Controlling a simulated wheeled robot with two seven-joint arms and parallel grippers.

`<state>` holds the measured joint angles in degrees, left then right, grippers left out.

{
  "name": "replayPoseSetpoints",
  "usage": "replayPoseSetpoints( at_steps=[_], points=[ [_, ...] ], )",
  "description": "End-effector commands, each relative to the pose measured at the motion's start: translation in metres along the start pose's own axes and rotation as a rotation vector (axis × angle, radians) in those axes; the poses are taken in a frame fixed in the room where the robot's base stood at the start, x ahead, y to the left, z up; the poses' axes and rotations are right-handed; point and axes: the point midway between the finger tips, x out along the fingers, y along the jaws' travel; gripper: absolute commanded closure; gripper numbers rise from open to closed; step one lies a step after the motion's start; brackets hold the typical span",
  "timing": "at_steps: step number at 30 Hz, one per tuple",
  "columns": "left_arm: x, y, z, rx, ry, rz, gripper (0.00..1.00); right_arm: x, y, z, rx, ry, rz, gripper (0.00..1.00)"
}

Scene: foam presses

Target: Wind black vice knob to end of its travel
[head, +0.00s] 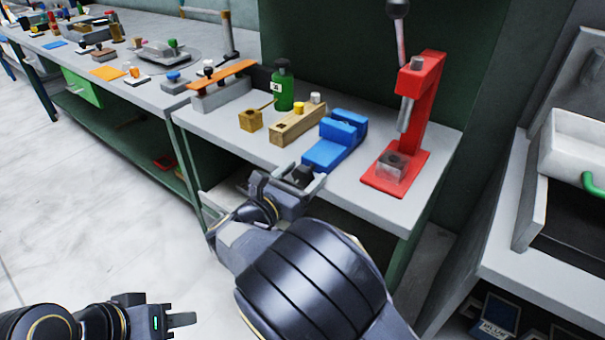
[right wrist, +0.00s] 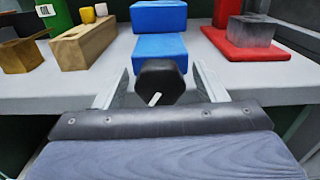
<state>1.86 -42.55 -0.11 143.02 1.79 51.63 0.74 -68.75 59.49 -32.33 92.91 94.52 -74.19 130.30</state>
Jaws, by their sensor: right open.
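The blue vice (head: 334,142) sits at the front of the grey bench, left of the red press. Its black knob (right wrist: 159,82) faces me in the right wrist view, dark and many-sided with a short white mark pointing to the lower left. My right gripper (head: 300,180) is at the bench's front edge by the knob. Its two fingers stand open on either side of the knob, with a gap visible on each side. The blue vice also shows behind the knob (right wrist: 160,46). My left gripper (head: 182,320) is low over the floor, away from the bench; its finger opening is unclear.
A red press (head: 418,110) with a clear block on its base stands right of the vice. A wooden block (head: 297,124), a small brass-coloured block (head: 250,120) and a green bottle (head: 283,88) stand to the left. Bare bench top lies in front of the wooden block.

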Motion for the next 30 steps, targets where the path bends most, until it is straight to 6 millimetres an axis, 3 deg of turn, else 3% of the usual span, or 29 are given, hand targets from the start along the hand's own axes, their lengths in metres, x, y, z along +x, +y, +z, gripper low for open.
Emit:
replayPoseSetpoints(
  at_steps=[9, 19, 30],
  points=[
    [0.000, 0.000, 0.000, 0.000, 0.000, 0.000, 0.64, 0.004, 0.000, 0.000, -0.001, 0.000, 0.001, 0.35],
    [0.000, 0.000, 0.000, 0.000, 0.000, 0.000, 0.64, 0.004, 0.000, 0.000, -0.001, 0.000, 0.001, 0.79],
    [0.011, -0.005, 0.006, 0.000, 0.000, 0.000, 0.64, 0.004, 0.000, 0.000, -0.125, -0.002, 0.000, 0.79]
  ],
)
